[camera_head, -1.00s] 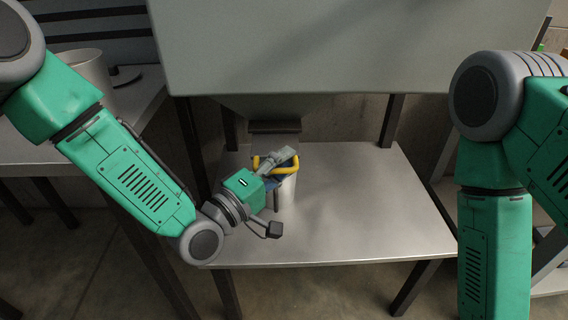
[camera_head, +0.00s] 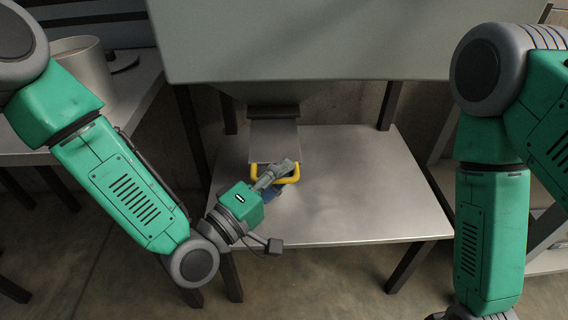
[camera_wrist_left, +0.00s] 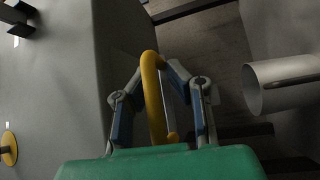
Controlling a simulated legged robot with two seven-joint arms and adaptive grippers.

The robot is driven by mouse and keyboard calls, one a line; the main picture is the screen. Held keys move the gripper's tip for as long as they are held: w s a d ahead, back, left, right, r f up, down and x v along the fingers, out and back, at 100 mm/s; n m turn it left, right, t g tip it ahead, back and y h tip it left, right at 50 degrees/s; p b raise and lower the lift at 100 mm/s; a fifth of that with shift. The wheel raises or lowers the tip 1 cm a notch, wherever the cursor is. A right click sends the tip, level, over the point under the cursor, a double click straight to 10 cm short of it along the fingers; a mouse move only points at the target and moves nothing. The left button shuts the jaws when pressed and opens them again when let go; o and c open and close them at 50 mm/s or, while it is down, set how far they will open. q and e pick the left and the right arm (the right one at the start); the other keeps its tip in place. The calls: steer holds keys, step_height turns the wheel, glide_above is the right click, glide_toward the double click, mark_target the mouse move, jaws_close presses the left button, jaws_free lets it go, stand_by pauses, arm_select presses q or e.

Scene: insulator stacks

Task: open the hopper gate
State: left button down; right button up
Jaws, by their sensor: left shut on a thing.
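The hopper (camera_head: 300,45) is a big pale grey box at the top of the head view, with a dark outlet frame (camera_head: 273,111) beneath it. A flat grey gate plate (camera_head: 274,142) sticks out of that frame towards me and carries a yellow loop handle (camera_head: 292,179). My left gripper (camera_head: 284,170) is shut on this handle. In the left wrist view the yellow handle (camera_wrist_left: 153,95) stands between the two blue-and-grey fingers of the left gripper (camera_wrist_left: 162,105). My right arm shows at the right, but its gripper is out of view.
A grey metal table (camera_head: 370,190) stands under the hopper, its visible top clear. Dark legs (camera_head: 391,105) support the hopper. At the left, another table (camera_head: 125,110) bears a pale round container (camera_head: 80,65). A yellow disc (camera_wrist_left: 8,148) shows at the left of the wrist view.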

arm_select(q)
steer(key=c, duration=1.6)
jaws_free()
steer(key=shift+r, duration=0.35)
steer(key=shift+f, duration=0.1)
steer(key=v, duration=1.2)
